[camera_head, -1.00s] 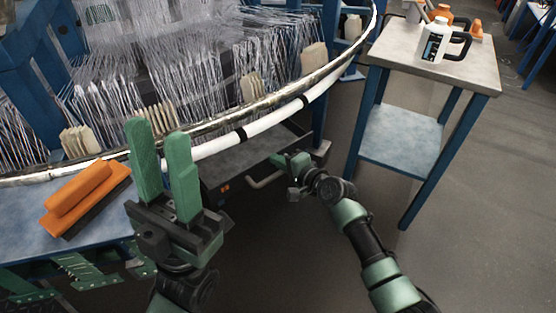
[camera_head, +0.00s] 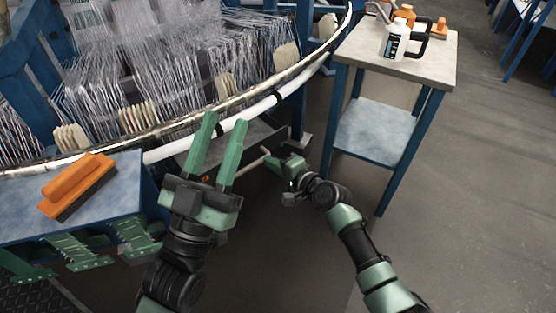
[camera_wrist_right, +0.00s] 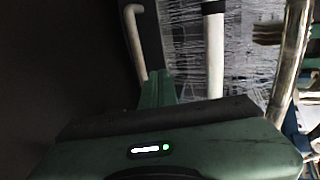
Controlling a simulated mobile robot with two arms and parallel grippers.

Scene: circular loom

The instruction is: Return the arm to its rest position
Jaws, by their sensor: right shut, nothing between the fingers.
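My left gripper (camera_head: 226,142) is in the middle left of the head view. Its two green fingers are apart with nothing between them, pointing up toward the loom's rim. My right gripper (camera_head: 275,160) is further right, low beside the loom's lower frame, and its fingers are together and empty. In the right wrist view its green fingers (camera_wrist_right: 158,90) stand close together near a pale bent handle (camera_wrist_right: 137,45). I cannot tell whether they touch it.
The circular loom's rim (camera_head: 245,97) curves across the back. An orange-handled brush (camera_head: 75,188) lies on the blue table (camera_head: 120,197) at left. A side table (camera_head: 435,65) at right holds a white jug (camera_head: 397,40). The floor at lower right is clear.

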